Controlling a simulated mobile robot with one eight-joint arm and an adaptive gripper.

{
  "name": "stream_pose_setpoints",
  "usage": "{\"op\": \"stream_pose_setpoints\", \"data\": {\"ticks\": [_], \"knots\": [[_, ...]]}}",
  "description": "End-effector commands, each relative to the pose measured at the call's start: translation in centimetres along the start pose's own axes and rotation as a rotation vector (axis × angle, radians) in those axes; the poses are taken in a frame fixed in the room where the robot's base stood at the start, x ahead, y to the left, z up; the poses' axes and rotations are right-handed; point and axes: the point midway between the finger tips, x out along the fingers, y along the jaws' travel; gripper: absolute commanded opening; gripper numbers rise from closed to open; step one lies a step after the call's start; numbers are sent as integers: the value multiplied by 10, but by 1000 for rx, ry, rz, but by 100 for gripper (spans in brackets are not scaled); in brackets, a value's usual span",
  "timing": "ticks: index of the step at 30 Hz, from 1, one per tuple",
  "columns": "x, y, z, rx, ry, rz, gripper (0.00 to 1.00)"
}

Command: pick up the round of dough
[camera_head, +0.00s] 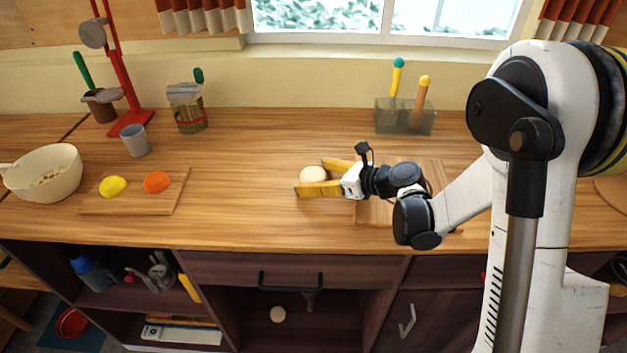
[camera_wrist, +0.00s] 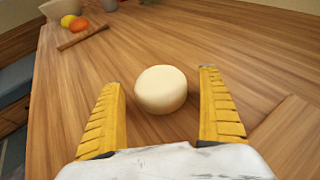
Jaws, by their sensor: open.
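The round of dough (camera_head: 313,174) is a pale, cream-coloured thick disc lying on the wooden counter in the head view. It also shows in the wrist view (camera_wrist: 161,89), just ahead of the middle of the jaws. My gripper (camera_head: 308,177) has yellow ribbed fingers and is open, pointing left, low over the counter. In the wrist view my gripper (camera_wrist: 160,85) has one finger on each side of the dough, with gaps on both sides. The near finger hides the dough's lower edge in the head view.
A wooden board (camera_head: 375,211) lies under my wrist. Left are a board (camera_head: 130,203) with a yellow and an orange piece, a cream bowl (camera_head: 45,174), a grey cup (camera_head: 135,141) and a red stand (camera_head: 128,120). A utensil holder (camera_head: 405,118) stands behind. Counter left of the dough is clear.

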Motion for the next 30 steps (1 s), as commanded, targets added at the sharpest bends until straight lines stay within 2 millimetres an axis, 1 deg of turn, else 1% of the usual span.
{"op": "stream_pose_setpoints", "data": {"ticks": [2,3,5,6,7,8,16,19,23,27,30], "knots": [[-1,0,0,0,0,0,89],[-1,0,0,0,0,0,77],[-1,0,0,0,0,0,59],[-1,0,0,0,0,0,46],[-1,0,0,0,0,0,37],[-1,0,0,0,0,0,30],[-1,0,1,0,0,0,30],[-3,0,5,0,0,0,30],[-8,0,18,0,0,0,30],[-19,0,43,0,0,0,30],[-34,-20,49,3,0,-5,30]]}}
